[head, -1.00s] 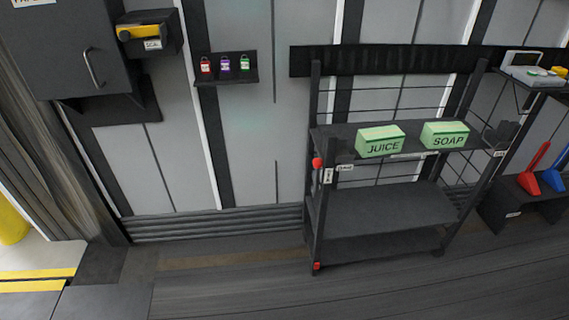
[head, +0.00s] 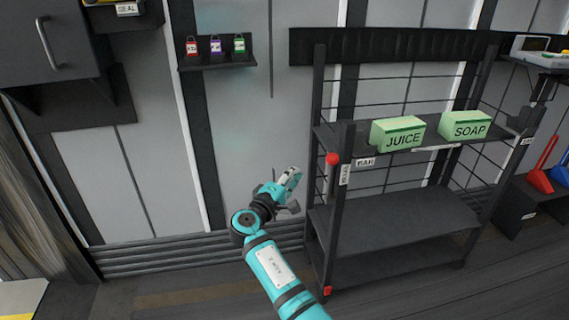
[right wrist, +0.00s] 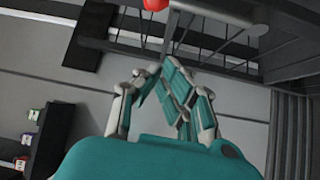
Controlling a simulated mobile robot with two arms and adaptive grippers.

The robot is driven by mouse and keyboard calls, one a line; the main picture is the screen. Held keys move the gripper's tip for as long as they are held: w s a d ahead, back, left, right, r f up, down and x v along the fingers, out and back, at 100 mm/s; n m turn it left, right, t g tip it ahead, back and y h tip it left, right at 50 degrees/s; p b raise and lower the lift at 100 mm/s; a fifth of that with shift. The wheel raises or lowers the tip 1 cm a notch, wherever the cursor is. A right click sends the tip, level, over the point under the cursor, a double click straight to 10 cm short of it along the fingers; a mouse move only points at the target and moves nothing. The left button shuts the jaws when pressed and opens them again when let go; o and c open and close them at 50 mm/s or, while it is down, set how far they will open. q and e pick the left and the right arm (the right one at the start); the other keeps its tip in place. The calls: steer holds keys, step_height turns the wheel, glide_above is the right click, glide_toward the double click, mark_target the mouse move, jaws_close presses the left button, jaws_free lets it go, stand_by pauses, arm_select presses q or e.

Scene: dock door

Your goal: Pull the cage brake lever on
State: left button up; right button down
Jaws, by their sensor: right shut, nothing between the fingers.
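The cage (head: 400,225) is a dark wheeled rack at the right of the head view. The brake lever shows as a red knob (head: 333,159) at its left front post, above a small upright label. In the right wrist view the red knob (right wrist: 156,4) is cut by the top edge. My right gripper (head: 295,174) is shut and empty, to the left of the knob and apart from it in the head view. Its fingers (right wrist: 160,72) show pointing up toward the rack in the right wrist view. My left gripper is out of view.
Green JUICE (head: 398,132) and SOAP (head: 466,125) boxes stand on the cage's upper shelf. A wall shelf (head: 217,61) holds red, purple and green tagged items. A grey cabinet (head: 45,40) hangs at the left.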

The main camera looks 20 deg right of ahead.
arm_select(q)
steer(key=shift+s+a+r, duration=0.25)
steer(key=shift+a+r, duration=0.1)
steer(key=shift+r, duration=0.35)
arm_select(e)
steer(key=r, duration=0.1)
steer(key=a+r+h, duration=0.1)
steer(key=r, duration=0.1)
steer(key=shift+w+m, duration=0.2)
steer(key=shift+m, duration=0.2)
steer(key=b+x, duration=0.1)
steer(key=x, duration=1)
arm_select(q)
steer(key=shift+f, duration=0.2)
arm_select(e)
steer(key=shift+s+d+f, duration=0.1)
steer(key=shift+s+f, duration=0.05)
steer(key=shift+s, duration=0.95)
steer(key=shift+s+d+f, duration=0.1)
steer(key=shift+s+f, duration=0.05)
steer(key=shift+s, duration=0.9)
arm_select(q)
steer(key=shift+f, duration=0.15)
arm_select(e)
steer(key=shift+s, duration=0.1)
